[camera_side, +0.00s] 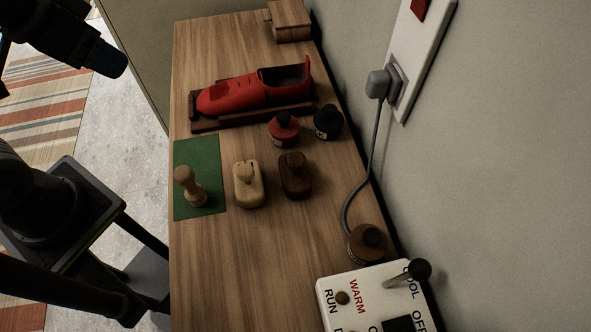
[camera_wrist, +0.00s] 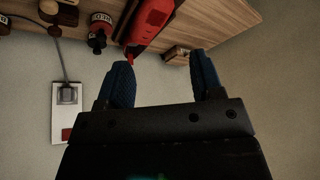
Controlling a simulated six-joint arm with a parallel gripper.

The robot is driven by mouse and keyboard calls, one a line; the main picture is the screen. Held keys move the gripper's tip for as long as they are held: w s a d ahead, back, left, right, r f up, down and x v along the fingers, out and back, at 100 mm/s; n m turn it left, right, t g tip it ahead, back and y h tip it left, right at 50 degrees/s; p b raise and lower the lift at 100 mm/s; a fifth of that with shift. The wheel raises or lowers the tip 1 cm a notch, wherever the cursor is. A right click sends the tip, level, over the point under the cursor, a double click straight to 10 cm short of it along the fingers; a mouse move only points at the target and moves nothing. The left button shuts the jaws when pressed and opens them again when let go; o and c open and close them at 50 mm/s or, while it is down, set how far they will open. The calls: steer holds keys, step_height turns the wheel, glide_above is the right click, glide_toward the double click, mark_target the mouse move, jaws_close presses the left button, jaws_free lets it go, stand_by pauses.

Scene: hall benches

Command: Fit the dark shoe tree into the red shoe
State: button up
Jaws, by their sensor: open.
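Part of the shoe also shows in the wrist view (camera_wrist: 150,22). My gripper (camera_wrist: 160,60) is open and empty, with two blue fingers apart. It is clear of the shoe tree.
A red tin (camera_side: 284,131) and a black tin (camera_side: 328,122) stand between shoe and shoe tree. A pale wooden peg (camera_side: 190,187) stands on a green mat (camera_side: 208,155). A brown tin (camera_side: 367,243), a switch box (camera_side: 375,295), a cord and wall socket (camera_side: 415,50) line the right side.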

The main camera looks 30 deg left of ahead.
steer(key=w+d+r+m+g+h, duration=0.1)
steer(key=w+d+r+m+g, duration=0.15)
steer(key=w+d+m, duration=0.55)
steer(key=m+g+y, duration=0.1)
steer(key=m+g, duration=0.2)
steer(key=m, duration=0.6)
glide_above(294, 159)
step_height(294, 159, down, 14)
steer(key=shift+w+a+f, duration=0.1)
steer(key=shift+f, duration=3)
steer(key=shift+r, duration=0.1)
jaws_close()
